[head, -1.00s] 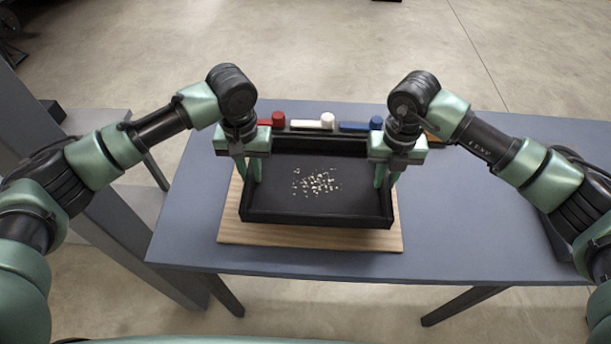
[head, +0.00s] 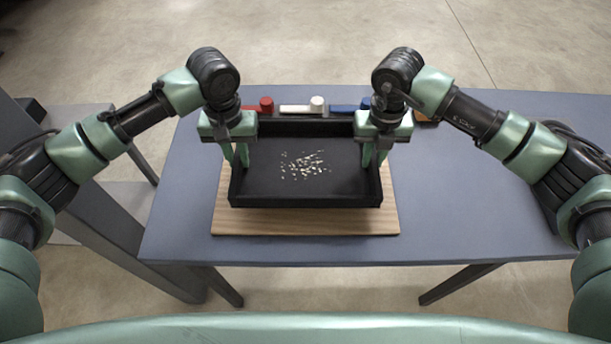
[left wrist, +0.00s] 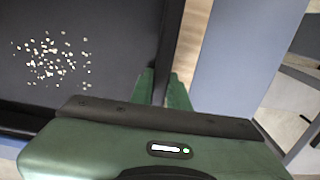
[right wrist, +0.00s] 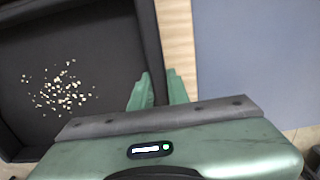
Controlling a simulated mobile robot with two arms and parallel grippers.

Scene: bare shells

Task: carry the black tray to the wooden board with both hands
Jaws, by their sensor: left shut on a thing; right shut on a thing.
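The black tray (head: 305,196) is level, with a scatter of small pale bits (head: 305,165) on its floor. It is over the wooden board (head: 300,225), which shows along the front and both sides. I cannot tell whether the tray touches the board or hangs just above it. My left gripper (head: 237,157) is shut on the tray's left wall, and the wall runs between its fingers in the left wrist view (left wrist: 166,90). My right gripper (head: 373,156) is shut on the right wall, also seen between the fingers in the right wrist view (right wrist: 158,88).
The board lies on a blue-grey table (head: 470,200). Behind the tray are a red block (head: 266,104), a white block (head: 317,103) and a blue block (head: 366,103), each by a strip of its colour.

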